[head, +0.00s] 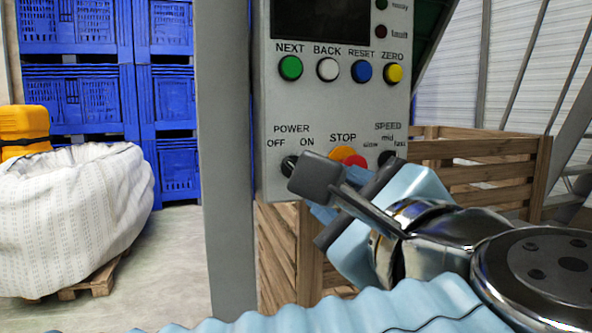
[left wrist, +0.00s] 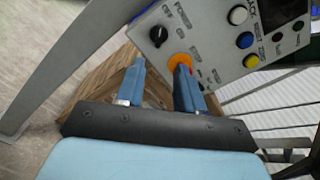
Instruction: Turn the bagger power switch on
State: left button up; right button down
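The grey control panel (head: 330,110) carries a black power switch knob (head: 289,165) below the labels POWER, OFF and ON. My left gripper (head: 336,194) is in front of the panel's lower part, just right of the knob. In the left wrist view its two blue fingers (left wrist: 160,70) are apart with nothing between them, short of the panel. My right gripper is not in view.
An orange and red stop button (head: 346,156) and a black speed knob (head: 386,157) are close to my left gripper. NEXT, BACK, RESET and ZERO buttons (head: 328,69) sit above. Wooden crates (head: 480,165) stand behind the panel. A white bulk bag (head: 70,220) is at the left.

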pick_arm(q)
jog(key=p+x, duration=0.2)
jog(key=x, duration=1.1)
jog(key=shift+w+p, duration=0.2)
jog(key=shift+p, duration=0.15)
jog(key=shift+a, duration=0.15)
jog(key=shift+c, duration=0.4)
grip_shut()
